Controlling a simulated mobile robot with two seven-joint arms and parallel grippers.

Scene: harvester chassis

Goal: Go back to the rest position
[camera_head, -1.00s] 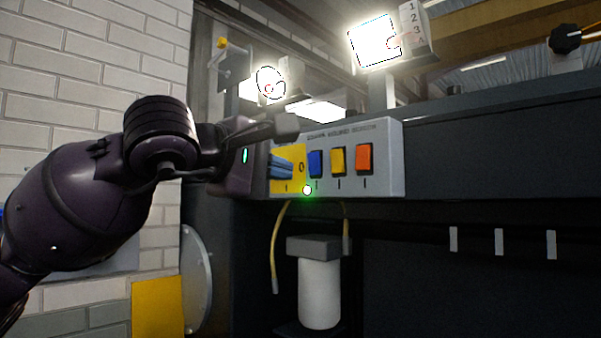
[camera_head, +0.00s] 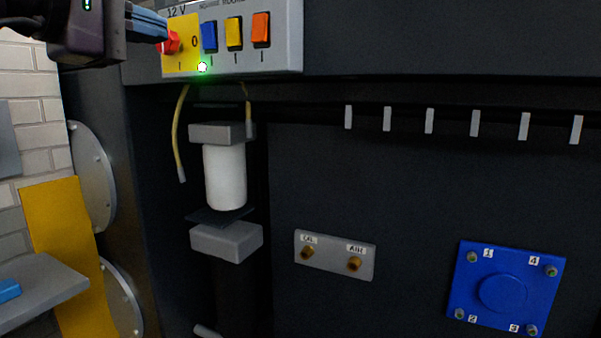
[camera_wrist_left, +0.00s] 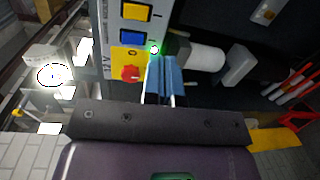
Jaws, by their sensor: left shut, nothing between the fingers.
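My left gripper (camera_head: 146,24) is at the upper left of the head view, with blue fingers shut and nothing between them. It is in front of the grey switch panel (camera_head: 290,50), close to the red rotary knob (camera_head: 170,43) on the panel's yellow plate. I cannot tell from the head view whether it touches the knob. In the left wrist view the closed fingers (camera_wrist_left: 164,78) are beside the red knob (camera_wrist_left: 131,74), with a gap between them. My right gripper is not in view.
Blue, yellow and orange switches (camera_head: 233,33) sit on the panel, with a lit green lamp (camera_head: 202,67) below. A white cylinder (camera_head: 225,176), yellow hoses, a fitting plate (camera_head: 334,268) and a blue cover (camera_head: 503,292) are lower. A grey shelf (camera_head: 45,290) stands at left.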

